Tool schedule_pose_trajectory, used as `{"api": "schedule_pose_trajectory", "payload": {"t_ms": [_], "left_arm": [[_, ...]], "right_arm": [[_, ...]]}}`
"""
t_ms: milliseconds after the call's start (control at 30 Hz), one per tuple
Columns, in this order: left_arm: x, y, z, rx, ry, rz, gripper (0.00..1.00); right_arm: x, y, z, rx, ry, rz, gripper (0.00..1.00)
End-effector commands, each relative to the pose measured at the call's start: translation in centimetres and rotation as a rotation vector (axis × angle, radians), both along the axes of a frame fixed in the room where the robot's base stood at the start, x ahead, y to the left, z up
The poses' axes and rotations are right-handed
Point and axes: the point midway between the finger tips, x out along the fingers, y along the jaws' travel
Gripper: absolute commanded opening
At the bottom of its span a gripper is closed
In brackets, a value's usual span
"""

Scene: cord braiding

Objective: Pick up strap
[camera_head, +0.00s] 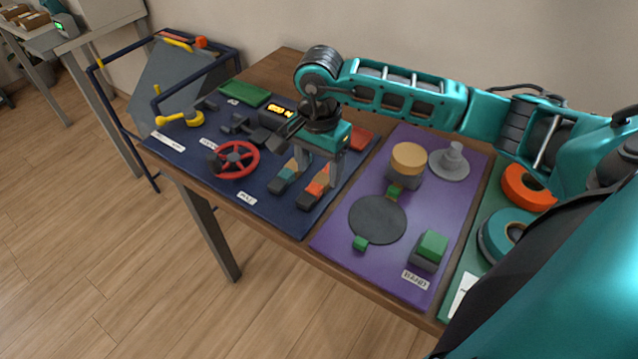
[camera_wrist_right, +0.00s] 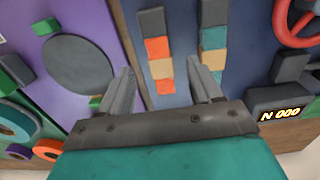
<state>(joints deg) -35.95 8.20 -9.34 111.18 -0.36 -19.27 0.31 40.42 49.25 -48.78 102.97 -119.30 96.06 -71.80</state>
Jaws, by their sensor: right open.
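Two segmented straps lie on the dark blue mat (camera_head: 222,188). One is orange, tan and dark grey (camera_head: 318,187); the other is teal, tan and dark grey (camera_head: 283,180). My right gripper (camera_head: 318,172) is open and empty above them, pointing down. In the right wrist view, the orange strap (camera_wrist_right: 157,48) shows between the two fingers of the gripper (camera_wrist_right: 163,72). The teal strap (camera_wrist_right: 213,38) shows beyond the right finger, which partly covers its lower end. My left gripper is not in view.
The mat also holds a red wheel (camera_head: 235,159), a lit display (camera_head: 280,110) and a green block (camera_head: 245,94). A purple mat (camera_head: 330,240) with a dark disc (camera_head: 377,219) and knobs lies to the right. Orange (camera_head: 527,188) and teal rolls lie farther right. A blue-framed rack (camera_head: 122,122) stands left.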

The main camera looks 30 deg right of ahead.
Motion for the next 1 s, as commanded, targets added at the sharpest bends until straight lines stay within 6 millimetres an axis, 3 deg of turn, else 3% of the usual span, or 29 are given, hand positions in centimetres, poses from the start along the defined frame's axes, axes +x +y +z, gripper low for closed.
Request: {"api": "schedule_pose_trajectory", "payload": {"t_ms": [200,467,1000], "left_arm": [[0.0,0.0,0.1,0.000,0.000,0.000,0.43],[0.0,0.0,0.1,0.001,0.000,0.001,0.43],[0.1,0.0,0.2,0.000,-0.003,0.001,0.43]], "right_arm": [[-0.1,0.1,-2.9,0.001,0.002,0.000,0.64],[0.0,0.1,-3.2,0.001,0.000,0.000,0.64],[0.0,0.0,-3.1,0.001,0.000,0.000,0.13]]}}
